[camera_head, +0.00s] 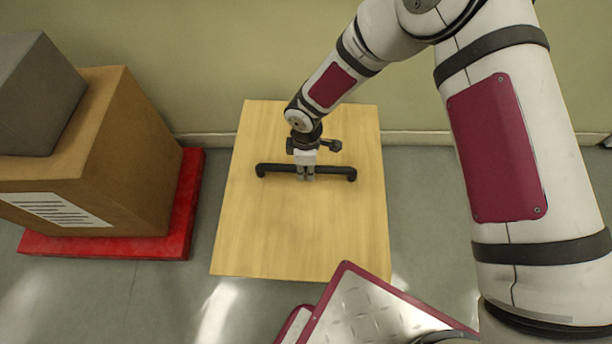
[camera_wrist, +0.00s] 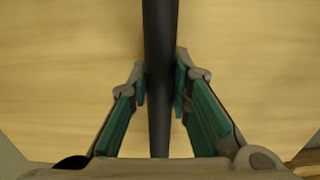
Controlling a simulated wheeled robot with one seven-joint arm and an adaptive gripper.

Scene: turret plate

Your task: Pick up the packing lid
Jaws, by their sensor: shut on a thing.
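The packing lid (camera_head: 245,220) is a flat, light wooden panel with a black bar handle (camera_head: 335,171) across it, toward its far half. My gripper (camera_head: 306,175) is over the middle of the handle. In the wrist view, my gripper (camera_wrist: 160,88) has its green-padded fingers on either side of the dark handle bar (camera_wrist: 159,40), shut on it. The wooden surface of the lid (camera_wrist: 70,70) fills the background there. I cannot tell whether the lid rests on something or is raised, as its underside is hidden.
A brown box (camera_head: 140,150) with a grey box (camera_head: 35,95) on top stands on a red base (camera_head: 110,247) to the left. A wall (camera_head: 200,60) runs behind the lid. Grey floor (camera_head: 150,300) is clear at the front left.

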